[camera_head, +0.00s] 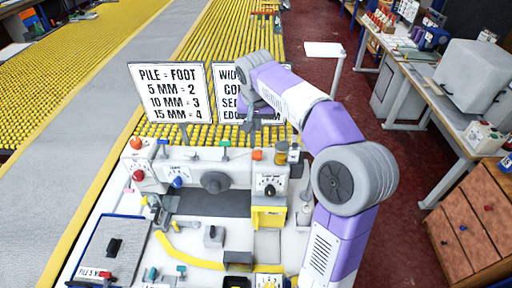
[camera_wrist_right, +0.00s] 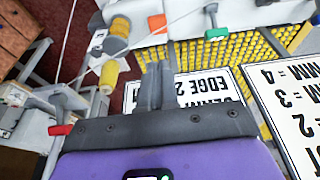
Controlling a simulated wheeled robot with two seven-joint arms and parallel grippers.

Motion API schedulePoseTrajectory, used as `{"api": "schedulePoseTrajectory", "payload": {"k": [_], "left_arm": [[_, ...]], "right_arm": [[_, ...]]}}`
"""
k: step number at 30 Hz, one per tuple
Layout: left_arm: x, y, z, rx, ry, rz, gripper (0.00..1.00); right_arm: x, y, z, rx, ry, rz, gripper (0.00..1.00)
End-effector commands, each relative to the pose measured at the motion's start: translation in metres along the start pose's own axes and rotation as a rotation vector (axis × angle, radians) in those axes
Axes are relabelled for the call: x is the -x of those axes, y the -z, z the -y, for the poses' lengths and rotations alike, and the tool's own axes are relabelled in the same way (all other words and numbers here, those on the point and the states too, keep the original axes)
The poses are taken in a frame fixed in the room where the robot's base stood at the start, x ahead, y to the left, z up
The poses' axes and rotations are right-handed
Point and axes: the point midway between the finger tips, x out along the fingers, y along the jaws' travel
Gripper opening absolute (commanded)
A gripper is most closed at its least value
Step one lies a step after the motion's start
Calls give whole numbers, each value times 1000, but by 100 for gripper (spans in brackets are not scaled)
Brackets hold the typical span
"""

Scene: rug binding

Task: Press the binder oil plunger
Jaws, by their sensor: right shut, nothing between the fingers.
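The binder machine (camera_head: 213,157) stands on the white bench with a row of small coloured controls along its top. A green T-shaped plunger (camera_head: 225,143) rises there, and an orange cap (camera_head: 257,155) sits right of it; I cannot tell which is the oil plunger. In the right wrist view both the green T-shaped plunger (camera_wrist_right: 215,33) and the orange cap (camera_wrist_right: 157,23) show beyond the fingertips. My right gripper (camera_wrist_right: 156,66) is shut and empty. It hangs above the back of the machine, apart from both controls. My left gripper is not in view.
Sign boards (camera_head: 168,93) stand behind the machine, close to my right gripper. A yellow spool (camera_head: 281,153) is at the machine's right end. A red knob (camera_head: 138,175) and dials are on its front. Small parts lie on the bench in front.

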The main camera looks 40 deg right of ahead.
Motion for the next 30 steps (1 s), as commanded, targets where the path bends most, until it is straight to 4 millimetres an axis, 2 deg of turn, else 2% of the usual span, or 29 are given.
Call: {"api": "schedulePoseTrajectory", "payload": {"k": [12, 18, 24, 30], "left_arm": [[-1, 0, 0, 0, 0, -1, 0], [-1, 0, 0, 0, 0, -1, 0], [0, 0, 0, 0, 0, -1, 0], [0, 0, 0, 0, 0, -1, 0]], "right_arm": [[-84, -1, -1, -1, -4, 5, 0], [-115, -7, -1, 1, -2, 3, 0], [-129, -11, 0, -2, 0, 1, 0], [-131, -11, 0, -1, 0, 0, 0]]}}
